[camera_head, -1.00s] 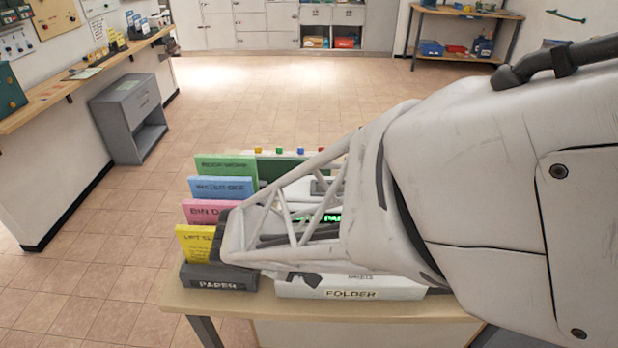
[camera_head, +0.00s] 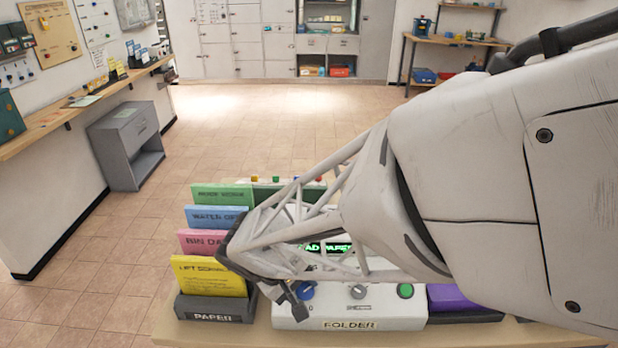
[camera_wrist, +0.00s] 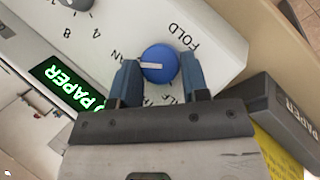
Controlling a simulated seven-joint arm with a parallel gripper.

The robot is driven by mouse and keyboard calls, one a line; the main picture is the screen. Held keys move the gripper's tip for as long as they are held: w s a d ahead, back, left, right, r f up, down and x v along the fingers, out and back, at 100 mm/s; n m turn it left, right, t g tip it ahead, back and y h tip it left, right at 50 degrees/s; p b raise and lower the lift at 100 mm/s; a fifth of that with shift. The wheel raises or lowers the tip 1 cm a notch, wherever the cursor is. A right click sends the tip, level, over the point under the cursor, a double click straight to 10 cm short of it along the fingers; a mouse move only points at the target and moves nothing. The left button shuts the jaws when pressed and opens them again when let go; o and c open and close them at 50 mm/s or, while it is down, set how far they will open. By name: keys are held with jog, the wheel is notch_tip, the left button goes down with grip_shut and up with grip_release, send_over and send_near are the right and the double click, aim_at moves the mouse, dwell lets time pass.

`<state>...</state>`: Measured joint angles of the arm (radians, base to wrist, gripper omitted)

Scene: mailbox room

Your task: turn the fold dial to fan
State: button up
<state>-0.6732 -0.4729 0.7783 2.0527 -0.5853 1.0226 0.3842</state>
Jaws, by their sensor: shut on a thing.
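The white folder machine (camera_head: 345,316) sits on the table, with a green-lit display (camera_head: 328,247) ending in "PAPER". Its blue fold dial (camera_head: 306,289) is at the front left, beside my gripper (camera_head: 297,300). In the wrist view the blue dial (camera_wrist: 160,64) sits between the two fingers of my gripper (camera_wrist: 161,78), which are shut on its sides. The dial's white mark lies toward the left, on the side of the letters "AN". "FOLD" is printed beyond the dial. The fingers partly cover the other position labels.
A grey dial (camera_head: 358,292) and a green button (camera_head: 404,290) are to the right on the machine. A paper rack (camera_head: 213,308) with yellow, pink, blue and green sheets stands close on the left. A purple item (camera_head: 455,298) is at right.

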jog(key=o, duration=0.9)
jog(key=shift+r, duration=0.1)
jog(key=shift+v, duration=3.8)
jog(key=shift+o, duration=0.2)
